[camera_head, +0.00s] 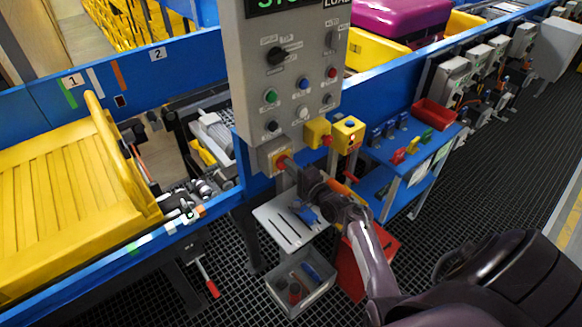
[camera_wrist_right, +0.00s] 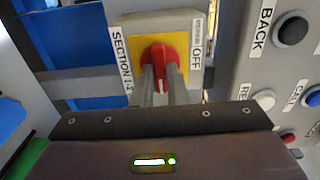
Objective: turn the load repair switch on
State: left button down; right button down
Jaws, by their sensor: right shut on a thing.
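A red rotary knob (camera_wrist_right: 158,57) on a yellow plate (camera_wrist_right: 183,72) sits on a grey box, between the labels "SECTION 1-2" and "OFF" in the right wrist view. The knob (camera_head: 281,161) also shows in the head view, low on the control panel. My right gripper (camera_wrist_right: 161,88) is shut on this knob, one finger on each side of its handle. The handle lies along the fingers. The grey control panel (camera_head: 250,95) carries a dark selector knob (camera_head: 276,56) and a "LOAD" label (camera_head: 336,3); which switch is load repair I cannot read. My left gripper is out of view.
Yellow button boxes (camera_head: 348,134) stand just right of the knob. A yellow tray (camera_head: 50,165) lies on the blue-railed conveyor at left. A blue side table with a red bin (camera_head: 434,114) is at right. A grey bin (camera_head: 300,282) is below.

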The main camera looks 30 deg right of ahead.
dwell(0.4)
jog(key=c, duration=1.4)
grip_release()
jog(key=shift+c, duration=0.2)
jog(key=s+b, duration=0.1)
jog(key=s, duration=0.6)
jog(key=shift+s+d, duration=0.3)
jog(key=shift+s, duration=0.1)
